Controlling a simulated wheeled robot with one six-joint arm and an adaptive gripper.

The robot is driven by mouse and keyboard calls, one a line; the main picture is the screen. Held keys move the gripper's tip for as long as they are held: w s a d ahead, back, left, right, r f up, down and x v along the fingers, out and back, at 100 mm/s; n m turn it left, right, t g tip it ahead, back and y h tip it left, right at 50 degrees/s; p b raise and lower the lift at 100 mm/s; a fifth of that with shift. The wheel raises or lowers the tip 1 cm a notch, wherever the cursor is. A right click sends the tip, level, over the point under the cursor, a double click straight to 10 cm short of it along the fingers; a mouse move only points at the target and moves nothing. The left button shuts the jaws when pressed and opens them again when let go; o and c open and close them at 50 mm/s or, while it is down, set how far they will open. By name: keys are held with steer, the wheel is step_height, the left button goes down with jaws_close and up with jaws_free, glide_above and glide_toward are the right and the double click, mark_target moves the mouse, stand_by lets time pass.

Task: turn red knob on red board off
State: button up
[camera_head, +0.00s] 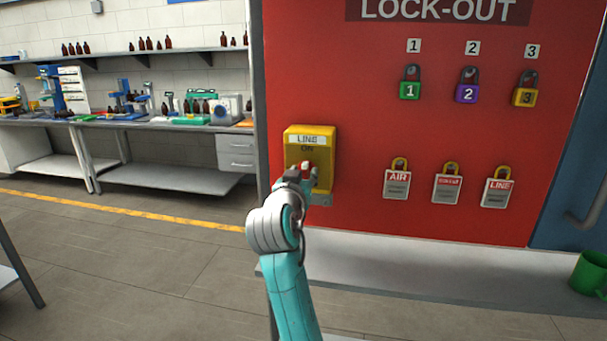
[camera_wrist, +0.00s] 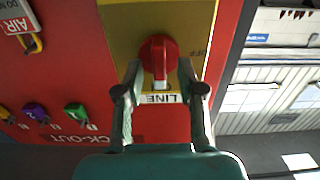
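The red knob (camera_wrist: 160,48) sits on a yellow switch box (camera_head: 326,145) on the red board (camera_head: 370,120). The box carries a LINE label with ON below it in the head view. In the wrist view the knob's white mark points toward the LINE label (camera_wrist: 160,98), and OFF is printed to the right. My gripper (camera_wrist: 160,78) is open, its fingers on either side of the knob's near part with small gaps showing. In the head view my gripper (camera_head: 298,176) is in front of the box and hides part of the knob (camera_head: 308,167).
Numbered padlocks (camera_head: 467,88) and hanging tags (camera_head: 447,187) are on the board to the right. A pale ledge (camera_head: 420,268) runs below it, with a green mug (camera_head: 590,272) at the right. A workbench (camera_head: 165,125) stands at the left beyond open floor.

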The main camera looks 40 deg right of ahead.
steer(key=shift+w+d, duration=0.25)
steer(key=shift+d, duration=0.1)
jaws_close()
